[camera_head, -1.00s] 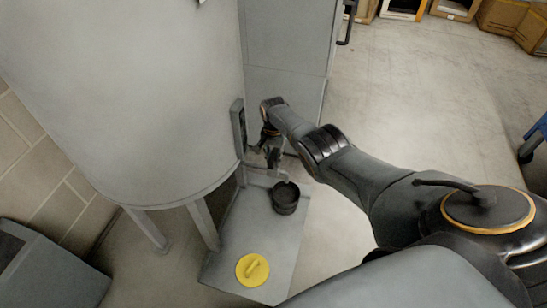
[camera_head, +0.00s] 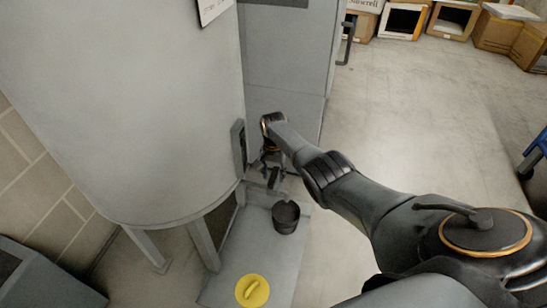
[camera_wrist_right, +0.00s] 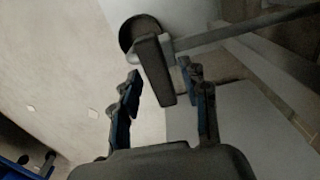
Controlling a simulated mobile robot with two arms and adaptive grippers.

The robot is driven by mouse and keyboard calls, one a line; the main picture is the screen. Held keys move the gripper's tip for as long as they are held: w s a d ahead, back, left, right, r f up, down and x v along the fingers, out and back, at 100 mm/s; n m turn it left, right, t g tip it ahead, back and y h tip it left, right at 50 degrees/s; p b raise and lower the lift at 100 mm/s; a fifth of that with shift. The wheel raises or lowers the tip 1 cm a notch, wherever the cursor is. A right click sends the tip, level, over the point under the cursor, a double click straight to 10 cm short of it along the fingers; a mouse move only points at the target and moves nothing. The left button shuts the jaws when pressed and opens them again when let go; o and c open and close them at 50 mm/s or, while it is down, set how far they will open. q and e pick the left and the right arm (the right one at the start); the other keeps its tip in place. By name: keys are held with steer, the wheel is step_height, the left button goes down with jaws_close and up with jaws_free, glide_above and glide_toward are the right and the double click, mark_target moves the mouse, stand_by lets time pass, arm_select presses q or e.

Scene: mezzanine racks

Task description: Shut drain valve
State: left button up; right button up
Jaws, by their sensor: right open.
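In the right wrist view, the grey valve lever (camera_wrist_right: 156,72) lies between the two blue-padded fingertips of my right gripper (camera_wrist_right: 160,74). The fingers are open, with a gap visible on the lever's left; contact on its right is unclear. A light grey pipe (camera_wrist_right: 225,35) runs right from the lever. My left gripper is not in view.
A grey cabinet (camera_head: 290,60) stands close behind my right arm. The floor to the right is open, with boxes (camera_head: 450,20) along the far edge.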

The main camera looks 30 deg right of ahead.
mark_target(274, 175)
step_height(274, 175, up, 11)
steer(key=shift+f, duration=0.2)
steer(key=shift+s, duration=0.1)
stand_by(0.5)
